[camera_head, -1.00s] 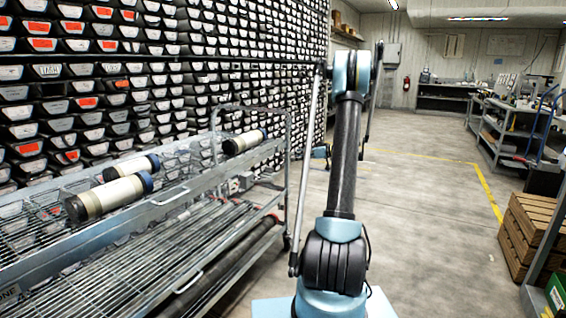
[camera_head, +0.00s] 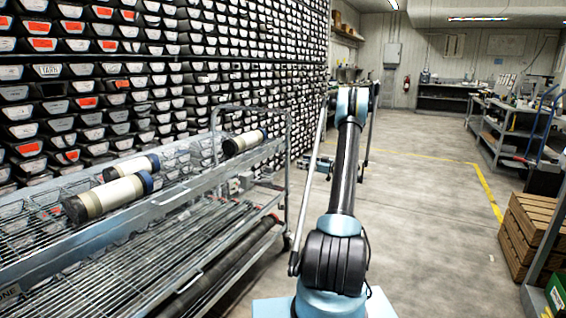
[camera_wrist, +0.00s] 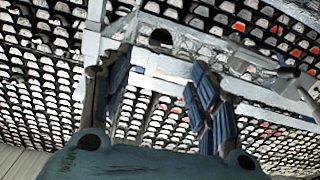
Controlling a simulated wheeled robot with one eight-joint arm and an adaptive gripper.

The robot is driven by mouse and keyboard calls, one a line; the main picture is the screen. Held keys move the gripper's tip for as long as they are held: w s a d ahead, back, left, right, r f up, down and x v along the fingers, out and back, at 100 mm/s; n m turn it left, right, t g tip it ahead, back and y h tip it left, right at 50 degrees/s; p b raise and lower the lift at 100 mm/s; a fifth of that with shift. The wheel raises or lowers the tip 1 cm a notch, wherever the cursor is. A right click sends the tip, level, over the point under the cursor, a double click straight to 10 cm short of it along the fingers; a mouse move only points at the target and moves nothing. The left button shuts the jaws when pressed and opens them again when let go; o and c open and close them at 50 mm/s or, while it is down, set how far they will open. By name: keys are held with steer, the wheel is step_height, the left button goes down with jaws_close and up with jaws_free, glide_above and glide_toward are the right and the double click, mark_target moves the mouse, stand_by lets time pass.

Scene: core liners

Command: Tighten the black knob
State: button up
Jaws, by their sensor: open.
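My gripper (camera_wrist: 158,66) is open in the wrist view, with one blue-padded finger on each side and no object held between them. Ahead of the fingers is a grey metal frame (camera_wrist: 205,45) with a dark round spot (camera_wrist: 160,37) on it. I cannot tell whether this spot is the black knob or a hole. A grey rod-like part (camera_wrist: 285,82) shows to the right. In the head view my gripper (camera_head: 312,164) is small, beyond the right end of the wire cart (camera_head: 160,210); its finger detail is too small to make out.
Capped core tubes (camera_head: 108,195) lie on the cart's upper shelf. A wall of labelled trays (camera_head: 200,60) stands behind it. Wooden crates (camera_head: 530,235) stand at the right, and a bench (camera_head: 500,135) farther back. The concrete floor (camera_head: 430,240) between is clear.

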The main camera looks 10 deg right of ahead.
mark_target(285, 159)
steer(key=x, duration=1.3)
steer(key=c, duration=1.1)
